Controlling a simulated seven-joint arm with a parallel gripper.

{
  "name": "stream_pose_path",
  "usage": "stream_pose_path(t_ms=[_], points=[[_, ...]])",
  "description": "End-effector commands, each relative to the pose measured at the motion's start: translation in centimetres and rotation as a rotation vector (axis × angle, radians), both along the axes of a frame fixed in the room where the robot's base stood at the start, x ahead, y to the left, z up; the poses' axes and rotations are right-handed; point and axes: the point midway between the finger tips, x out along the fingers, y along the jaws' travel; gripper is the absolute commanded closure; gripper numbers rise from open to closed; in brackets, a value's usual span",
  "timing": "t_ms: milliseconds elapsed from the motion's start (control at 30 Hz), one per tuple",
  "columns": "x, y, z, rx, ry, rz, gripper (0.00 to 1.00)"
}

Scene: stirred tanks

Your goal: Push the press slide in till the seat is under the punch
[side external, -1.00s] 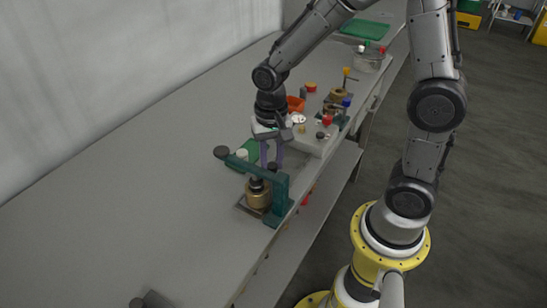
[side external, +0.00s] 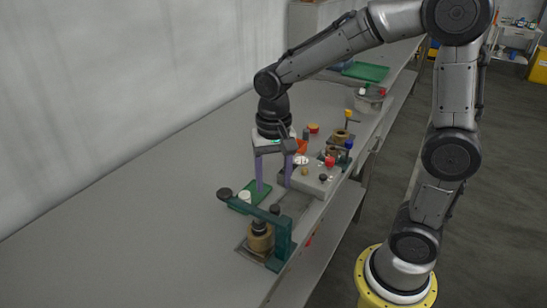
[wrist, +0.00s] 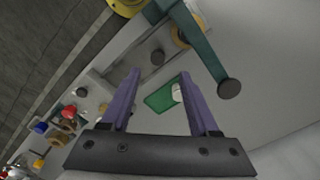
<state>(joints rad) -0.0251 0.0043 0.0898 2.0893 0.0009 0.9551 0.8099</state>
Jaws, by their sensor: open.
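The press has a dark green frame (side external: 282,240) with a long arm ending in a dark knob. It stands at the bench's front edge, and its arm also shows in the wrist view (wrist: 207,52). A brass-coloured round part (side external: 260,240) is under the arm, partly hidden in the wrist view. A dark knob (wrist: 157,57) stands on the grey slide track behind the press; whether the seat is under the punch I cannot tell. My gripper (side external: 274,187) is open and empty, its purple fingers pointing down above the bench behind the press. In the wrist view the knob lies just beyond the fingertips (wrist: 161,75).
A green mat (side external: 262,190) with a white cylinder (side external: 244,196) lies beside the press. The bench left of the press is clear.

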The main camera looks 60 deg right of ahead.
Motion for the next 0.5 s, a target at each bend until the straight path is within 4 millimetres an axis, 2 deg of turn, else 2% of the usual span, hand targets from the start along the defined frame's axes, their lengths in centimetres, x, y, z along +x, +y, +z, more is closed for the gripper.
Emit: stream_pose_path(t_ms=[33, 200, 333, 500], points=[[0.1, 0.0, 1.2, 0.0, -0.006, 0.0, 0.39], [0.1, 0.0, 4.2, 0.0, -0.004, 0.0, 0.39], [0.0, 0.0, 5.7, 0.001, -0.002, 0.0, 0.39], [0.0, 0.0, 6.4, 0.0, 0.0, 0.0, 0.39]])
